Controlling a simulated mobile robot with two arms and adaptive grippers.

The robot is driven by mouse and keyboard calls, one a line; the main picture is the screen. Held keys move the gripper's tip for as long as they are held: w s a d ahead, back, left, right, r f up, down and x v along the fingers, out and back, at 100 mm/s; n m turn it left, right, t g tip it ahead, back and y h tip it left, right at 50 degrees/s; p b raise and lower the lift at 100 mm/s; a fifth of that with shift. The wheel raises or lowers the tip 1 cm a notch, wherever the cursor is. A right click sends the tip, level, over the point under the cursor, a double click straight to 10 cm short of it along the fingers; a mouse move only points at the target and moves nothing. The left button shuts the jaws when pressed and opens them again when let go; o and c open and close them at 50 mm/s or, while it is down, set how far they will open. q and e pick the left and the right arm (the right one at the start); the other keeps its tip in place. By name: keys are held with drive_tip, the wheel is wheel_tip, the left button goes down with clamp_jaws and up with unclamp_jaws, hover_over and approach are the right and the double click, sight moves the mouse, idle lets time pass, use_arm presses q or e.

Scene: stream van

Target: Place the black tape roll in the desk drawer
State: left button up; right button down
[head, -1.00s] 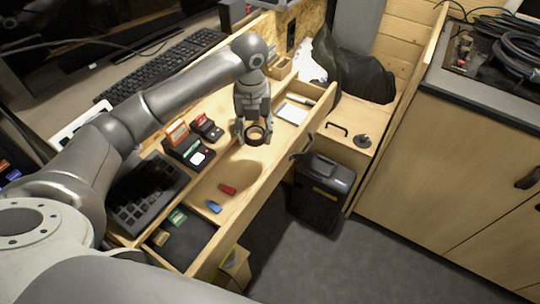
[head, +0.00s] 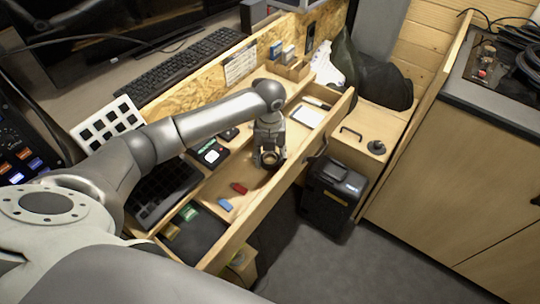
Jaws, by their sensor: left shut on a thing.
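The black tape roll (head: 269,160) is a dark ring with a tan core. My left gripper (head: 269,154) is shut on it, pointing down over the open desk drawer (head: 262,203). The roll is low in the drawer area; I cannot tell whether it touches the drawer floor. The drawer is a long, pale wooden tray pulled out from the desk. A red USB stick (head: 238,188) and a blue one (head: 225,204) lie in it left of the gripper. My right gripper is not in view.
A white notepad (head: 307,117) lies in the drawer's far end. A black keypad (head: 165,192) and card holders (head: 209,152) stand on the desk beside the drawer. A black case (head: 333,190) stands on the floor at right. Drawer floor between the gripper and the USB sticks is clear.

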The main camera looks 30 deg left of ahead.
use_arm(q)
drive_tip(key=shift+f, duration=0.1)
drive_tip(key=o, duration=0.6)
drive_tip(key=shift+c, duration=0.2)
drive_tip(key=o, duration=0.4)
drive_tip(key=shift+o, duration=0.2)
wheel_tip(320, 180, up, 12)
drive_tip(key=shift+b, duration=0.4)
